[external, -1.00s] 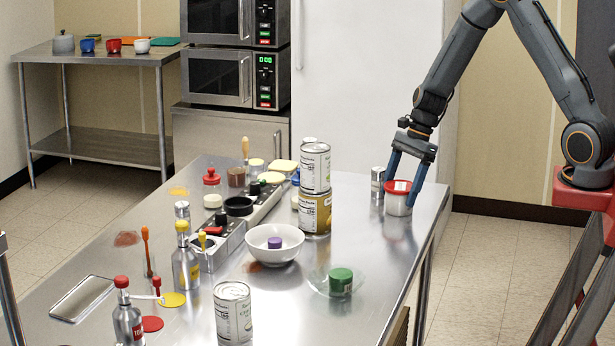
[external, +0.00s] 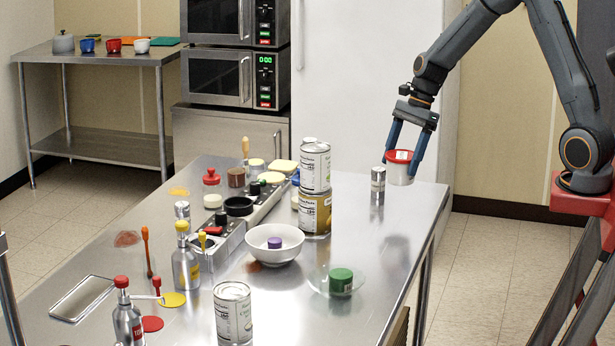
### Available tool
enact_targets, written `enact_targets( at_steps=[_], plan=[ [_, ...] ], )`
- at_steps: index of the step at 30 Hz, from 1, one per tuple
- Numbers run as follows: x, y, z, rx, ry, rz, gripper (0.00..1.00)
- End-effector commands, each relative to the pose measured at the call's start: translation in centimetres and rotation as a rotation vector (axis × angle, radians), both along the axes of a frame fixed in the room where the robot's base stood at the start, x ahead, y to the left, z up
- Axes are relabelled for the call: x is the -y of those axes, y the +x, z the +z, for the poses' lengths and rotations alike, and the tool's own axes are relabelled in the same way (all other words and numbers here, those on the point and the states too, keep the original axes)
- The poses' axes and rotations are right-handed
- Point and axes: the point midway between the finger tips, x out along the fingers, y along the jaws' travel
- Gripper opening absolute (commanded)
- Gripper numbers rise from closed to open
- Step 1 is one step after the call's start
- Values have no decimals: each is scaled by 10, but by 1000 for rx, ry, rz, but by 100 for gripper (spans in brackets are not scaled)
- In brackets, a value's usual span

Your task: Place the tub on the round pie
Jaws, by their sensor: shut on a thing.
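The tub (external: 400,176) is pale with a red rim and a light top with a red mark. My gripper (external: 402,160) is shut on it, one finger on each side, and holds it upright above the far right part of the steel table. I cannot make out the round pie for certain.
A small metal shaker (external: 378,186) stands just left of and below the tub. Two stacked cans (external: 315,190), a white bowl (external: 274,252) and a glass dish with a green-topped jar (external: 340,281) stand mid-table. The table's right strip (external: 400,245) is clear.

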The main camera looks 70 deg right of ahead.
Motion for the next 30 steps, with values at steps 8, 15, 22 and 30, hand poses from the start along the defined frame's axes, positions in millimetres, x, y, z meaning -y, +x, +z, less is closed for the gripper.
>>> enact_targets(
  at_steps=[8, 15, 22, 30],
  plan=[
    [1, 1, 49, 6, -3, 0, 40],
    [1, 1, 97, 5, -2, 0, 40],
    [11, 37, 103, -2, -2, -35, 40],
    [26, 99, 107, -5, -5, -100, 40]
  ],
)
